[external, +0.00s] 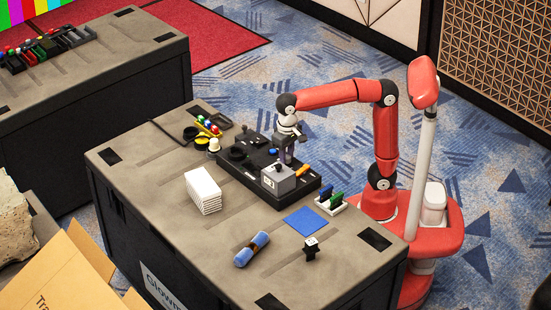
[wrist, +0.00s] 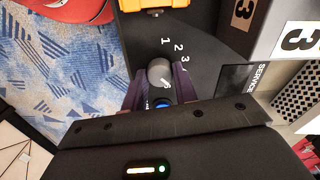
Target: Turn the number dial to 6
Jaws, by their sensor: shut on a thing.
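The number dial is a dark grey round knob (wrist: 159,71) on the black panel (wrist: 205,40), seen in the wrist view. White digits 1, 2 and 3 curve around its upper right side, and a light mark that looks like a 6 shows close to its lower edge. Which digit the dial points to I cannot tell. My gripper (wrist: 160,82) is shut on the knob, with one dark finger on each side. In the external view my gripper (external: 288,158) points down at the black panel (external: 232,190), behind the grey box, and the dial is hidden there.
A grey box (external: 278,179) marked 3 stands on the panel close to my gripper, at right in the wrist view (wrist: 288,32). An orange part (external: 302,171) is nearby. White stack (external: 203,190), blue square (external: 306,221) and blue roll (external: 252,249) lie on the table.

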